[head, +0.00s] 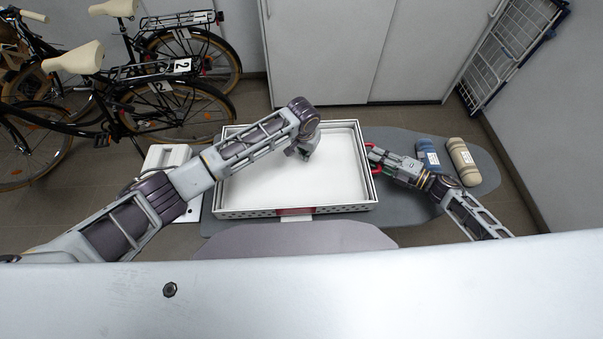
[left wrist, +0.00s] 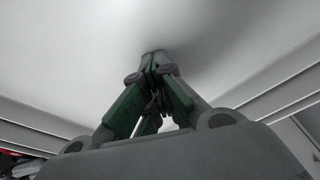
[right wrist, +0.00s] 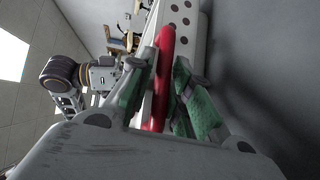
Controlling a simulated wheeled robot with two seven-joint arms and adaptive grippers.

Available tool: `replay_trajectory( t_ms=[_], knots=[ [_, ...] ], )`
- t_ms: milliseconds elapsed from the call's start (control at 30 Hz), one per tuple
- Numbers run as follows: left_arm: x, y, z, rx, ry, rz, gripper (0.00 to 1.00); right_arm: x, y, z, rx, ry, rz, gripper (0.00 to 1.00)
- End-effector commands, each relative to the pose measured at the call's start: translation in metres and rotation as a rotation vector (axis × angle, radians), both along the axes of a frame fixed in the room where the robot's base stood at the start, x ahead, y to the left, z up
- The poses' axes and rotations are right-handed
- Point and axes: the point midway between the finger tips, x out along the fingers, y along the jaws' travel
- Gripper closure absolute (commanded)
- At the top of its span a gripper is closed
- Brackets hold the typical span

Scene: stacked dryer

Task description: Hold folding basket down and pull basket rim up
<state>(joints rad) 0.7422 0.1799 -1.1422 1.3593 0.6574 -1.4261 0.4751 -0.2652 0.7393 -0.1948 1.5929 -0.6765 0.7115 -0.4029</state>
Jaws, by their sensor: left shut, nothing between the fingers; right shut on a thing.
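The white folding basket (head: 245,212) lies low on the grey ironing board, with stepped rims around a flat white floor. My right gripper (head: 373,156) is at the basket's right side. It is shut on the red handle (right wrist: 162,75) of the basket rim, which also shows in the head view (head: 374,151). Another red handle (head: 295,211) is at the front side.
A white iron-like device (head: 168,155) stands left of the basket. Bicycles (head: 130,85) stand at back left, a cabinet (head: 350,50) behind, a drying rack (head: 510,50) at back right.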

Motion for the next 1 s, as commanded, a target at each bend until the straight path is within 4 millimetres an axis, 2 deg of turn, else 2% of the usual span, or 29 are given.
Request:
replay_trajectory(
  t_ms=[33,367,1000],
  knots=[
    [-0.01,0.005,-0.02,0.015,0.025,0.002,1.0,-0.001,0.005,0.001,0.008,-0.003,0.009,1.0],
    [-0.01,0.005,-0.02,0.014,0.024,0.002,1.0,-0.001,0.006,0.002,0.009,-0.004,0.012,1.0],
    [-0.01,0.004,-0.02,0.012,0.024,0.001,1.0,-0.002,0.006,0.016,0.008,-0.002,0.012,1.0]
  ],
)
